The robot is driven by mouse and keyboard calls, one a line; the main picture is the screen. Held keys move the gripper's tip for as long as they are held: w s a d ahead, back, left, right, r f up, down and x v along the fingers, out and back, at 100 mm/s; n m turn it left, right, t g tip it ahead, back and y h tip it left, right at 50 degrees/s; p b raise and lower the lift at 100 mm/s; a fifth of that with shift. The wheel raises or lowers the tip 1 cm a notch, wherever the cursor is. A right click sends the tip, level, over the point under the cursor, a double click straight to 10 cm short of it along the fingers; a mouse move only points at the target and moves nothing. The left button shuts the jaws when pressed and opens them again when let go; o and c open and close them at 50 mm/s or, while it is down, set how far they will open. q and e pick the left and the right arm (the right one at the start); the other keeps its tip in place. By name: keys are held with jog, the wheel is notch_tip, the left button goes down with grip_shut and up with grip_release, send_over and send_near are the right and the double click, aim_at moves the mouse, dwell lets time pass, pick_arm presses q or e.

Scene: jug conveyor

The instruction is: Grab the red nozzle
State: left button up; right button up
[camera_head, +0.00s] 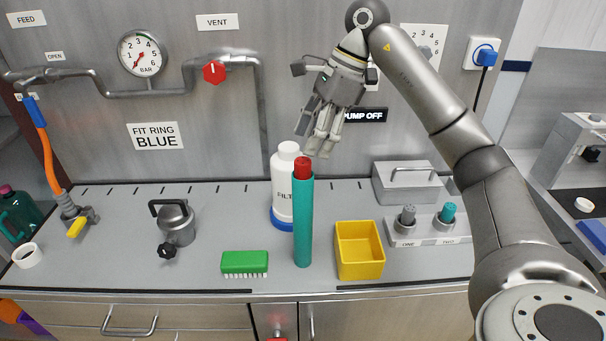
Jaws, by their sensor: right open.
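A tall teal cylinder (302,225) stands upright on the grey counter and has a red top piece (303,165), the one red nozzle-like part I see. A red knob (214,72) sits on the wall pipe under the VENT label. My right gripper (318,148) is open and empty, with its fingers pointing down. In the picture it is just above and slightly right of the red top, apart from it. My left gripper is not in view.
A white filter bottle (282,185) with a blue base ring stands close behind the teal cylinder. A yellow bin (359,252), a green brush (244,262) and a metal pot (176,223) are nearby. A two-peg block (430,228) is at right.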

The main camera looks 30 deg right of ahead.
aim_at(304, 160)
jog(key=shift+a+f+p, duration=0.25)
jog(key=shift+f+p, duration=0.2)
jog(key=shift+f, duration=0.1)
jog(key=p+x, duration=0.1)
jog(key=x, duration=0.2)
jog(key=shift+s, duration=0.1)
jog(key=shift+a+f+p, duration=0.15)
jog(key=shift+f+p, duration=0.15)
jog(key=shift+f, duration=0.2)
jog(key=shift+c, duration=0.2)
jog(key=c, duration=1.1)
jog(key=shift+r, duration=0.15)
